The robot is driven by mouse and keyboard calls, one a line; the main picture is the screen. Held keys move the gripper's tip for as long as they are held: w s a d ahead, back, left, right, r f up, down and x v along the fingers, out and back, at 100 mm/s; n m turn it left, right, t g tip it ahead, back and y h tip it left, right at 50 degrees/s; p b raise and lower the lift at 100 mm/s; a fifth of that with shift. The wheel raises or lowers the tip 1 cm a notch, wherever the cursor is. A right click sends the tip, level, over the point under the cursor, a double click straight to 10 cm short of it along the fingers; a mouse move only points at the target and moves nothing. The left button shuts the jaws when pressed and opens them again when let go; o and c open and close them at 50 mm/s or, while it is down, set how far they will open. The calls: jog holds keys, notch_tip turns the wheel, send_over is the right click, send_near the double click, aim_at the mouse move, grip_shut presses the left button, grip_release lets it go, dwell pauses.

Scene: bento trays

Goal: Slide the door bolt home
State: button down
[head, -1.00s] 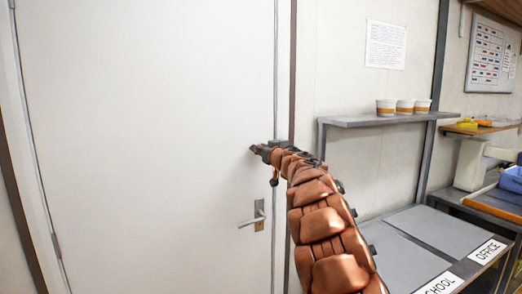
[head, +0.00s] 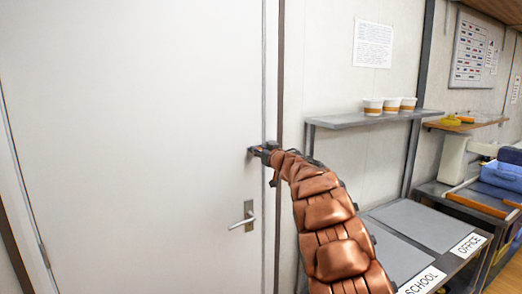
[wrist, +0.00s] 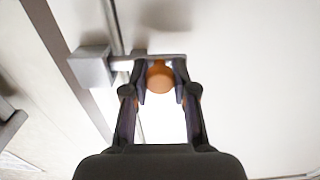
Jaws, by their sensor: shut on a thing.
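The white door (head: 130,130) is closed in the head view, with a lever handle (head: 243,216) below my gripper. My gripper (head: 253,151) is at the door's right edge. In the wrist view, my gripper (wrist: 160,88) is shut on the orange bolt knob (wrist: 160,76), one finger on each side. The grey bolt bar (wrist: 152,57) runs across past the fingertips. Its left end meets the square grey keeper block (wrist: 92,68) beside the door gap. How deep the bar sits in the block cannot be seen. In the head view my gripper hides the bolt.
Right of the door, a wall shelf (head: 345,121) holds three cups (head: 390,105). Below it is a bench with grey panels (head: 430,222) and the labels SCHOOL and OFFICE. A blue bin (head: 502,176) stands farther right. The space before the door's left part is clear.

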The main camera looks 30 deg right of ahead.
jog(key=c, duration=0.9)
grip_release()
jog(key=shift+s, duration=6)
